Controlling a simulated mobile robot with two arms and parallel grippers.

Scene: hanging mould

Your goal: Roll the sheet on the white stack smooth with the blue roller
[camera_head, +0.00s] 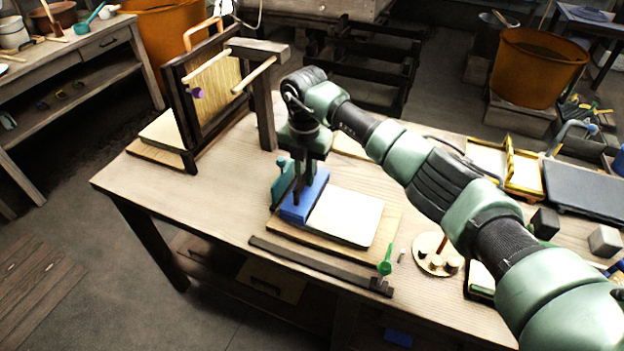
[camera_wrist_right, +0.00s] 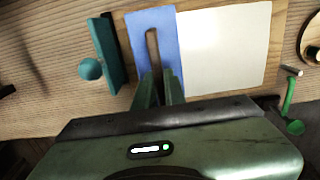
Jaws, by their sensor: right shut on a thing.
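The white stack (camera_head: 346,217) lies on a wooden board on the table, and its pale top also shows in the right wrist view (camera_wrist_right: 225,48). I cannot make out the sheet as separate from the stack. The blue roller (camera_head: 308,193) lies across the stack's left end, and it also shows in the right wrist view (camera_wrist_right: 176,35) as a flat blue face with a dark handle. My right gripper (camera_head: 298,192) points down over it, shut on the roller at its handle. The fingertips show in the wrist view (camera_wrist_right: 160,88). My left gripper is not in view.
A teal tool with a knob (camera_wrist_right: 108,55) stands just left of the roller. A dark strip (camera_head: 310,263) and a green tool (camera_head: 385,264) lie along the front. A dark wooden frame (camera_head: 195,140) stands behind left. A round holder (camera_head: 432,262) is to the right.

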